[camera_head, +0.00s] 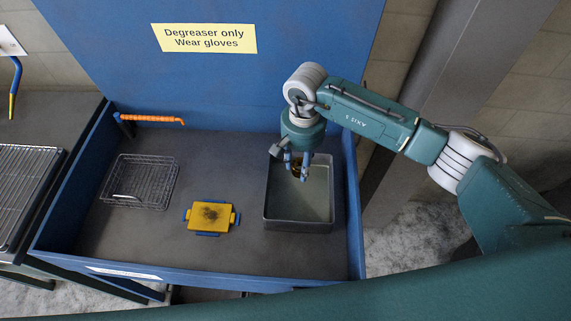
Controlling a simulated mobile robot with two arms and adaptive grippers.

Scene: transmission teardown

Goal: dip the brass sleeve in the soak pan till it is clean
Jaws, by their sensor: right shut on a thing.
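The soak pan (299,225) is a grey rectangular pan at the right side of the blue wash station, holding a dull greenish-grey liquid. My right gripper (299,174) points down over the back part of the pan. It is shut on the brass sleeve (295,168), a small gold-brown piece mostly hidden by the fingers. I cannot tell whether the sleeve touches the liquid or hangs above it, nor how clean it is. My left gripper is out of view.
A wire basket (141,182) sits at the left of the station. An orange spout (152,118) reaches in at the back left. The station's blue walls (353,215) enclose the pan's right side.

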